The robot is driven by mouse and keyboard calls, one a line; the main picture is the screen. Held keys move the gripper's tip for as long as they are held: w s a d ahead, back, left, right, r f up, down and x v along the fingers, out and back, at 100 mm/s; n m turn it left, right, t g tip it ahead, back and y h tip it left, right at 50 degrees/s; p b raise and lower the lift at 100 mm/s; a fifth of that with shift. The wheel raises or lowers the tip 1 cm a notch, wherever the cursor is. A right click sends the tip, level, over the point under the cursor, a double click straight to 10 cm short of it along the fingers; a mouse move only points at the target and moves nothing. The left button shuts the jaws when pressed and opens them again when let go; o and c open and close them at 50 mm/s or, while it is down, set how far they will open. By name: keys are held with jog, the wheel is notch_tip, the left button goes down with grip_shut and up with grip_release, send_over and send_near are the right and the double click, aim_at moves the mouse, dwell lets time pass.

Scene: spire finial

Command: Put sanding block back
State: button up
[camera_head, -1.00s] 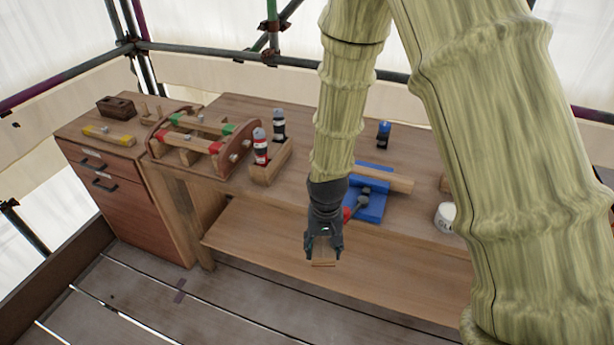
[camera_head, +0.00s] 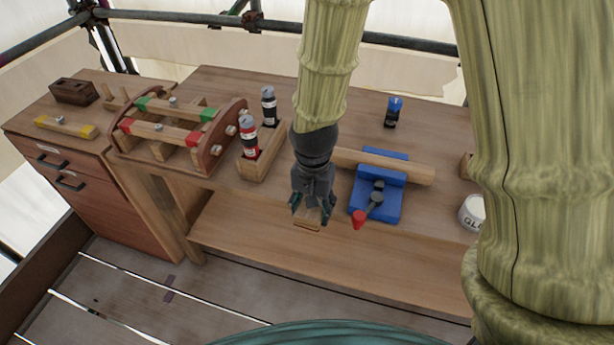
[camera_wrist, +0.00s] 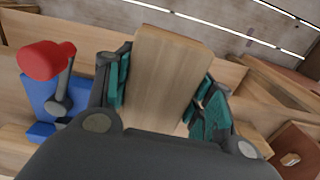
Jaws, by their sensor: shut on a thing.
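My gripper (camera_head: 312,205) is shut on a pale wooden block, the sanding block (camera_head: 307,224), in front of the workbench in the head view. In the wrist view the block (camera_wrist: 165,75) sits between the two teal-padded fingers (camera_wrist: 165,100). In the head view only a small part of the block shows below the fingers; the gripper hides the rest. The wooden workbench (camera_head: 225,215) lies behind and below the gripper.
A blue vise (camera_head: 376,197) with a red-knobbed handle holds a wooden bar, right of my gripper. A wooden holder (camera_head: 256,168) with two bottles and a clamp rack (camera_head: 165,150) stand left. A dark brick-like block (camera_head: 74,91) and yellow-ended bar (camera_head: 66,127) lie on the drawer cabinet (camera_head: 80,190).

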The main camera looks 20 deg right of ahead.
jog(key=w+d+p, duration=0.1)
jog(key=w, duration=0.3)
jog(key=w+d+f+p, duration=0.1)
jog(key=w, duration=0.3)
jog(key=w+d+p, duration=0.1)
jog(key=w, duration=0.4)
jog(key=shift+w+f, duration=0.1)
jog(key=shift+f, duration=0.05)
jog(key=shift+w+d+p, duration=0.2)
jog(key=shift+w+p, duration=0.1)
jog(key=shift+w, duration=0.35)
jog(key=shift+w+f, duration=0.25)
notch_tip(320, 180, down, 2)
jog(key=shift+f+p, duration=0.15)
jog(key=shift+p, duration=0.75)
jog(key=shift+f, duration=0.25)
jog(key=shift+f, duration=0.6)
jog(key=o, duration=1.3)
jog(key=shift+o, duration=0.2)
